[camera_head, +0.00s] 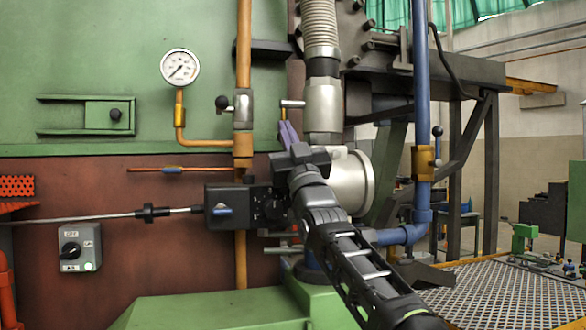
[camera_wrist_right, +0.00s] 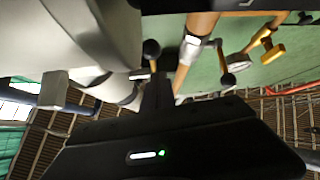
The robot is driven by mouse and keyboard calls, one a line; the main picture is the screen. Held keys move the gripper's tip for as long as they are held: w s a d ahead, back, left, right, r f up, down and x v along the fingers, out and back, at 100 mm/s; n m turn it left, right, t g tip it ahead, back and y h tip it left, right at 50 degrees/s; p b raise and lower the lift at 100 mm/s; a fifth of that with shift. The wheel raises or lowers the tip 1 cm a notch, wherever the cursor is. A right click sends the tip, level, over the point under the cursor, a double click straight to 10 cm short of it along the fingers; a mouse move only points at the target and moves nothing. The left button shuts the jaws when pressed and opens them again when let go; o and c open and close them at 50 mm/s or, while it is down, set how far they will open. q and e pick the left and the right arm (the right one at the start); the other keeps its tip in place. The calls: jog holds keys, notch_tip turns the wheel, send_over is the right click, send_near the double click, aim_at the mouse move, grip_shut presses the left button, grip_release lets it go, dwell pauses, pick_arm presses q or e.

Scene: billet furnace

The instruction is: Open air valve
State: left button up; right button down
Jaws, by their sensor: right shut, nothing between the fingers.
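The task does not mark which valve is the air valve. A grey metal fitting (camera_head: 323,105) under the ribbed hose carries a small lever (camera_head: 292,103) pointing left. My right gripper (camera_head: 285,128), with purplish fingers, is shut and empty just below this lever. I cannot tell whether they touch. In the right wrist view, a dark knob (camera_wrist_right: 151,48) is close to the gripper's tip. A grey valve (camera_head: 243,106) with a black knob (camera_head: 222,102) sits on the orange pipe. A yellow valve (camera_head: 423,163) with an upright lever (camera_head: 437,145) sits on the blue pipe. My left gripper is out of view.
A pressure gauge (camera_head: 180,67) is on the green furnace wall at upper left. A black box (camera_head: 231,207) with a blue knob and a grey switch box (camera_head: 79,247) are lower. A wide pale pipe (camera_head: 350,183) is beside my right arm. A mesh platform (camera_head: 500,295) lies at lower right.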

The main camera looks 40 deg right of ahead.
jog(key=s+a+f+b, duration=0.1)
jog(key=s+f+b, duration=0.3)
jog(key=f, duration=0.4)
jog(key=shift+f+b, duration=0.15)
jog(key=shift+b, duration=0.15)
